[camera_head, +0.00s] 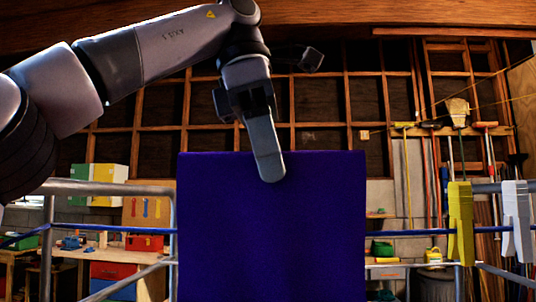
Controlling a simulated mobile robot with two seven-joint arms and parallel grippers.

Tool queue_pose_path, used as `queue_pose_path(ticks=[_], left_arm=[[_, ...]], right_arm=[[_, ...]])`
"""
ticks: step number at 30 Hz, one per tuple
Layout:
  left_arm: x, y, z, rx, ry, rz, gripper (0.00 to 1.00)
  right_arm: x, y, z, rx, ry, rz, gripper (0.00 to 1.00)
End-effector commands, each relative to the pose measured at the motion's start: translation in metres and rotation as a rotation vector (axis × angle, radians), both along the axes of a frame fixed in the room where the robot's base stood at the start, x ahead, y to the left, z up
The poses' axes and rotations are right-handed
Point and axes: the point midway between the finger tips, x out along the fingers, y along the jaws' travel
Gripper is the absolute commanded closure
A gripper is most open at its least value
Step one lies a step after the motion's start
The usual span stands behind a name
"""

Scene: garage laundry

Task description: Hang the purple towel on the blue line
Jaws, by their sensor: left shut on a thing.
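The purple towel (272,230) hangs as a flat, upright sheet in the middle of the view. My left gripper (267,160) is shut on the middle of its top edge; one finger shows on the near face. The blue line (412,232) runs across the view at about the towel's mid-height and is hidden behind it. The towel's top edge appears higher than the line. Its lower edge is out of frame, and whether it touches the line cannot be told. My right gripper is not in view.
A yellow clothespin (460,222) and a white clothespin (516,220) sit on the line at the right. A grey metal rail frame (100,188) stands around the line. Behind are a workbench with toolboxes and long-handled tools against the wall.

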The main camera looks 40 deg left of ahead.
Motion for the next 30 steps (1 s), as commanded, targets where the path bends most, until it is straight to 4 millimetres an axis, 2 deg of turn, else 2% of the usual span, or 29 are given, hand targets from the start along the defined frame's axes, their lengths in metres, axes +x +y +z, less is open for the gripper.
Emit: queue_pose_path(ticks=[1,18,30], left_arm=[[0.000,0.000,-0.011,0.000,0.002,-0.001,1.00],[0.000,0.000,-0.056,-0.002,0.002,-0.001,1.00],[0.000,0.000,-0.079,-0.001,0.002,-0.001,1.00]], right_arm=[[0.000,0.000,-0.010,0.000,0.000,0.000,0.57],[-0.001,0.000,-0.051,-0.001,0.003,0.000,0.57],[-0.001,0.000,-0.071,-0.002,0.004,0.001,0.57]])
